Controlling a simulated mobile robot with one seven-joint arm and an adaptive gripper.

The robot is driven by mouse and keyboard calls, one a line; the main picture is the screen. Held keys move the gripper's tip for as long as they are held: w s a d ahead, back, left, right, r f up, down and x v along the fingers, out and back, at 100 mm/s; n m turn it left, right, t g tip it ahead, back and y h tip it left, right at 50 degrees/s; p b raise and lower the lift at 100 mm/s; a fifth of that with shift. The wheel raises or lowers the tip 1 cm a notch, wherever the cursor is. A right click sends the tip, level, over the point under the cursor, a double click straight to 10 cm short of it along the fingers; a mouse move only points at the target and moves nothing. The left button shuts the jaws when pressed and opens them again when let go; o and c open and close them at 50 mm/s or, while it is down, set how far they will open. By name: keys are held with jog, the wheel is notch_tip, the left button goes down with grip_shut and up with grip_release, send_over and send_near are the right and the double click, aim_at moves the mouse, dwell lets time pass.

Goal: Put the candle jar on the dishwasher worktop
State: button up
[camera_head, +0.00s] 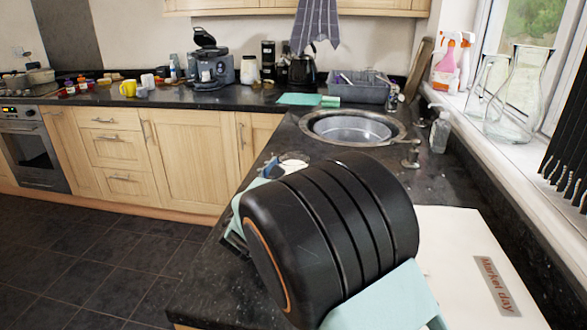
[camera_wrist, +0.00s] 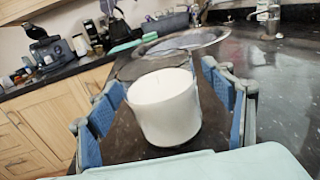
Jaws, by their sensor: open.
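The candle jar (camera_wrist: 168,112) is white and round and stands upright on the dark granite worktop (camera_head: 455,178). It fills the middle of the wrist view, and its top shows in the head view (camera_head: 293,158) just beyond my wrist. My gripper (camera_wrist: 163,88) is open, with one blue-padded finger on each side of the jar. Gaps show between the pads and the jar, so it is not gripped. In the head view my black arm hides most of the gripper and the jar's lower part. I cannot tell which worktop section is the dishwasher's.
A round metal sink (camera_head: 352,127) with a tap (camera_head: 412,153) lies beyond the jar. A white "Market day" board (camera_head: 470,255) lies at right. Glass vases (camera_head: 520,95) stand on the sill. The back counter holds a coffee machine (camera_head: 210,65) and a yellow mug (camera_head: 128,88).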

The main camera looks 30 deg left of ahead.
jog(key=s, duration=0.4)
jog(key=s+d, duration=0.1)
jog(key=s, duration=0.6)
jog(key=shift+s+d+p, duration=0.35)
jog(key=shift+s, duration=0.05)
